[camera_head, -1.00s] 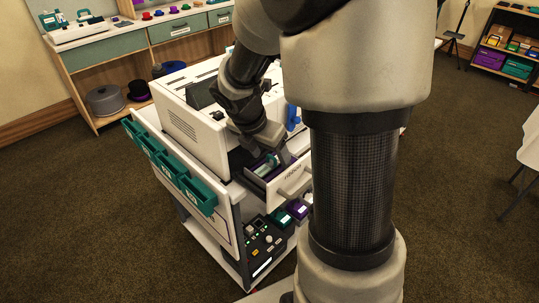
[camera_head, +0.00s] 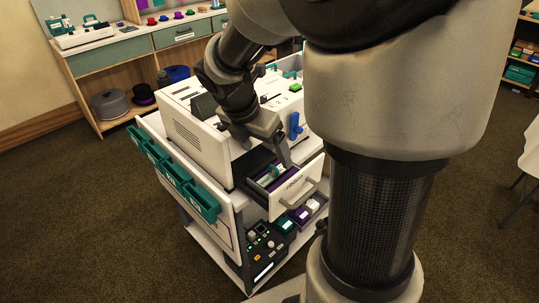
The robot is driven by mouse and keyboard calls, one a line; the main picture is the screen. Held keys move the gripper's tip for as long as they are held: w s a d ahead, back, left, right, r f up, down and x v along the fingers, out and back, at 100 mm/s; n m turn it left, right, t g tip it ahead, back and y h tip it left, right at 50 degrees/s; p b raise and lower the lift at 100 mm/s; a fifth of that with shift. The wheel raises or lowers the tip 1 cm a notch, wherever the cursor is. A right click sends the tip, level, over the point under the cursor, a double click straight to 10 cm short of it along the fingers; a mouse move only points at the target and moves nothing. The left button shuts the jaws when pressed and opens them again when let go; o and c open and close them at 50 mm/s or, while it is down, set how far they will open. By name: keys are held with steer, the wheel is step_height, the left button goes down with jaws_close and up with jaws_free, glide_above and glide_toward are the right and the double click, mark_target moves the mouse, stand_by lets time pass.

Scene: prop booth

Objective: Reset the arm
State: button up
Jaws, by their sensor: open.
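My arm reaches from the top and right of the head view down to a white cart (camera_head: 225,255). My gripper (camera_head: 286,160) points down just above an open white drawer (camera_head: 297,194) at the cart's right front. The drawer has a label and a bar handle, and small teal and purple items (camera_head: 267,180) lie inside it. My gripper is open, and nothing shows between its fingers. Its exact height above the drawer is hard to tell.
A white machine (camera_head: 188,118) with a blue lever (camera_head: 295,126) stands on the cart beside my wrist. Teal bins (camera_head: 172,175) hang on the cart's left side. A shelf unit (camera_head: 120,62) stands behind. The carpet around is clear.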

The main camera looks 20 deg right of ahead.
steer(key=p+v, duration=0.1)
steer(key=v, duration=0.8)
steer(key=shift+p, duration=0.35)
steer(key=shift+r, duration=0.1)
steer(key=s+a+r+m+t+y+p, duration=0.2)
steer(key=s+r+m+p, duration=0.4)
steer(key=m, duration=0.6)
steer(key=s+a+r+m+t+y+p, duration=0.1)
steer(key=s+r+m+p, duration=0.4)
steer(key=m, duration=0.7)
step_height(320, 180, up, 5)
steer(key=s+a+y, duration=0.1)
steer(key=s+a, duration=0.1)
steer(key=shift+s+a+f+t+p, duration=0.15)
steer(key=shift+s+a+t+p, duration=0.05)
steer(key=shift+a+t+p, duration=0.2)
